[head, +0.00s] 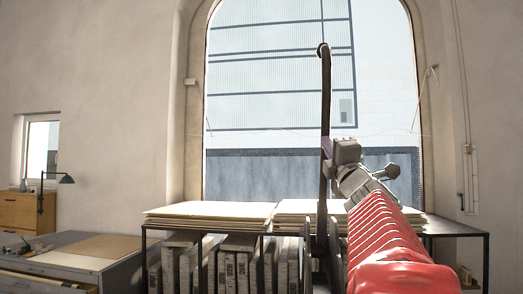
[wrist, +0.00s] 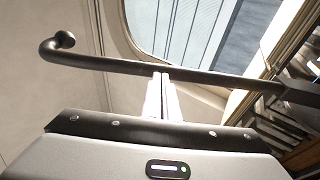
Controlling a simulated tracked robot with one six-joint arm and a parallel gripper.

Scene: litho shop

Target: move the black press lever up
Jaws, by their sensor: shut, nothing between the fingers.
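The black press lever (head: 325,95) stands nearly upright in the middle of the head view, with a knob at its bent top end. In the wrist view the lever (wrist: 200,74) runs across the picture from the knob at upper left to a thicker part at right. My gripper (head: 330,148) is beside the lever, about halfway up it, on its right. In the wrist view the light fingers of my gripper (wrist: 161,78) are shut together, empty, with their tips right at the lever's bar. I cannot tell whether they touch it.
A dark-framed rack (head: 455,228) stands behind, with paper stacks (head: 215,212) on top and grey slabs (head: 240,262) below. An arched window fills the back; the air around the lever's upper part is clear.

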